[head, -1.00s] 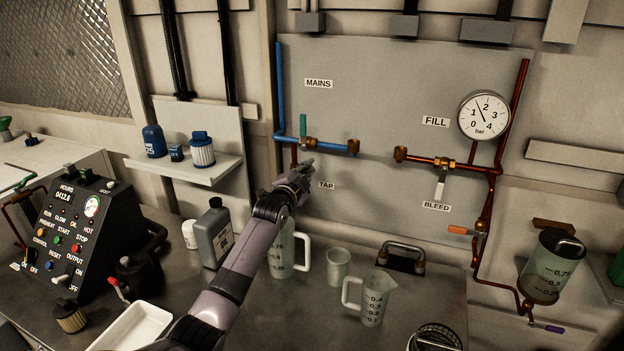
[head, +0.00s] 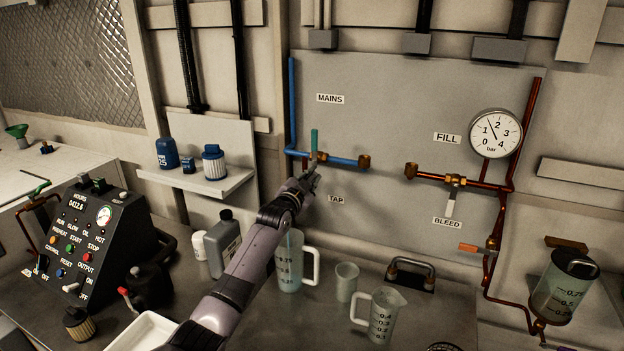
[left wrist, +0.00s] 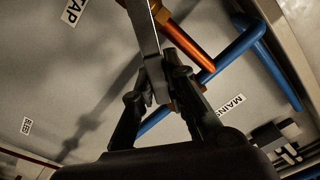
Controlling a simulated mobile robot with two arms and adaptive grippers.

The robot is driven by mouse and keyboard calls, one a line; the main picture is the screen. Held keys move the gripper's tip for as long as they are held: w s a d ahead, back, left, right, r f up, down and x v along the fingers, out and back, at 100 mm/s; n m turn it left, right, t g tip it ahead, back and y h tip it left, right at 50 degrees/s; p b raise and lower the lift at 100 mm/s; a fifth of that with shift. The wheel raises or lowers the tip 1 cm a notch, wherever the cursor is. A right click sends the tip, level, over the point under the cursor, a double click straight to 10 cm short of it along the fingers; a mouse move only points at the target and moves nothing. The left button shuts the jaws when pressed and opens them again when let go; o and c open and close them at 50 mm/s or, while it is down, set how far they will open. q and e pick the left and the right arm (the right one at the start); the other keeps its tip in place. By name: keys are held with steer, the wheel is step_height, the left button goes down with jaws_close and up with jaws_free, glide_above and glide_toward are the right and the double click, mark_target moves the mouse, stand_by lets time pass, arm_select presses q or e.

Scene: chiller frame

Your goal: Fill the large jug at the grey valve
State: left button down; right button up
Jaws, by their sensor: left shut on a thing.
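My left gripper (head: 308,182) is at the TAP branch under the blue mains pipe, shut on a grey lever. The left wrist view shows this grey lever (left wrist: 146,35) running between the fingers (left wrist: 160,78), beside a copper pipe. The large jug (head: 291,268), clear with a white handle and a printed scale, stands upright on the bench below the tap. My forearm hides its left side. A thin pale-blue streak shows at its mouth; I cannot make out its water level. My right gripper is out of view.
A teal lever (head: 314,142) stands upright on the mains pipe (head: 340,160). A beaker (head: 346,282) and a smaller jug (head: 382,316) stand right of the large jug. A grey bottle (head: 223,246) is behind my forearm. A white tray (head: 147,333) lies at the front.

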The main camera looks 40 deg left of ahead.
arm_select(q)
steer(key=c, duration=1.6)
jaws_free()
steer(key=v, duration=1.2)
steer(key=shift+f, duration=0.1)
stand_by(4.7)
